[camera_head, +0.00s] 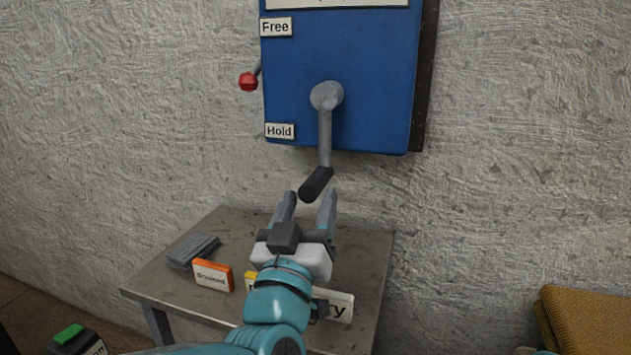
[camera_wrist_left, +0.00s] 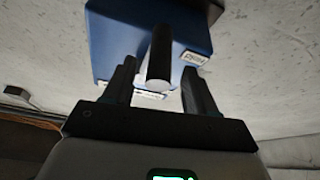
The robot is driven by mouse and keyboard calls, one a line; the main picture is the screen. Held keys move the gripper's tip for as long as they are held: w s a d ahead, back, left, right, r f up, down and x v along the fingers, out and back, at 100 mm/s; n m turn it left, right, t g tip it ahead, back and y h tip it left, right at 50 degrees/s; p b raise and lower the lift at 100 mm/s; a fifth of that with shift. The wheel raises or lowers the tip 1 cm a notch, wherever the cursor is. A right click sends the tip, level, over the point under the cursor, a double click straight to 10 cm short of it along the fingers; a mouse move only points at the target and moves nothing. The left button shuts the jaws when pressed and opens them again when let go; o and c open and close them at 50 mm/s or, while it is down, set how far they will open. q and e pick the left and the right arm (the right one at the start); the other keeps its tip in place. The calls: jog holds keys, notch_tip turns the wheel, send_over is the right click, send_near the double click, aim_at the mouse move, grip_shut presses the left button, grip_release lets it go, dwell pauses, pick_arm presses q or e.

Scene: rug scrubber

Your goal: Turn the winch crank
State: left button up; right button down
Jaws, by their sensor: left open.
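The winch is a blue box (camera_head: 377,85) on the wall, with a grey crank (camera_head: 325,130) on its front. The crank arm hangs down and ends in a black handle (camera_head: 316,184), which sticks out toward me. In the left wrist view, the handle (camera_wrist_left: 159,58) shows between the two open fingers (camera_wrist_left: 160,78), with no visible contact. My right gripper is not in view.
A red-knobbed lever (camera_head: 248,82) sits at the box's left side between the "Free" and "Hold" labels. Yellowish fabric (camera_head: 588,322) lies at lower right.

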aim_at(319, 167)
pick_arm(q)
jog(key=shift+x, duration=2.35)
grip_shut()
jog(key=shift+a, duration=0.1)
